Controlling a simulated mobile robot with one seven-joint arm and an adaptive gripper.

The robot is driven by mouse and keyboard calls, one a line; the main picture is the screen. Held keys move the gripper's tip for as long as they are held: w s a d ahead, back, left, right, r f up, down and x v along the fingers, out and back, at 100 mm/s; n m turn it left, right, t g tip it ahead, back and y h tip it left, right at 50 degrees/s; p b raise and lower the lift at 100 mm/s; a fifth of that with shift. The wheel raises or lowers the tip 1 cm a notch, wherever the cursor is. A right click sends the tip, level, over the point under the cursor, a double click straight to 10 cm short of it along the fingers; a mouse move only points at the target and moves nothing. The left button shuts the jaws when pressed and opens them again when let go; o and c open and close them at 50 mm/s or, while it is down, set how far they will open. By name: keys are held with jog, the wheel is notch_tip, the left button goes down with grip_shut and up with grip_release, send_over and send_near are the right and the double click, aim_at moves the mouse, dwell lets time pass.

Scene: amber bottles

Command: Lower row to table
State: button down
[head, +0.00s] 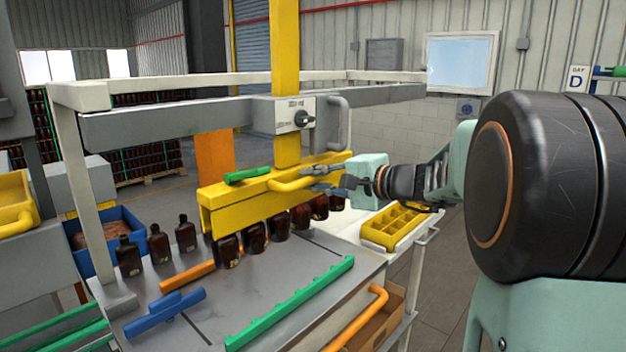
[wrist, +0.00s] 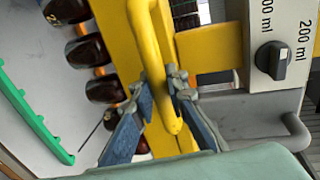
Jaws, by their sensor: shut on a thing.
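A yellow lifting beam (head: 240,207) hangs from a yellow post (head: 286,70) above the grey table (head: 240,300). A row of several amber bottles (head: 256,237) hangs along under the beam, their necks hidden by it. Their bases are close to the table top; I cannot tell whether they touch it. The beam's yellow bar handle (head: 288,183) also shows in the wrist view (wrist: 160,62). My gripper (head: 322,180) is shut on this handle, with one finger on each side of it in the wrist view (wrist: 165,90).
An orange bar (head: 187,277), a blue handled piece (head: 165,313) and a long green notched strip (head: 290,305) lie in front. A dial plate (head: 294,116) is on the frame. A yellow divided crate (head: 393,232) sits right.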

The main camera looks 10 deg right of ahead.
notch_tip(320, 180, down, 21)
jog(key=b, duration=2.4)
jog(key=shift+f, duration=0.2)
jog(key=c, duration=1.9)
grip_release()
jog(key=shift+r, duration=0.1)
jog(key=shift+r, duration=0.1)
jog(key=shift+s+d, duration=0.1)
jog(key=v, duration=1.1)
jog(key=shift+s+d, duration=0.25)
jog(key=shift+s, duration=0.1)
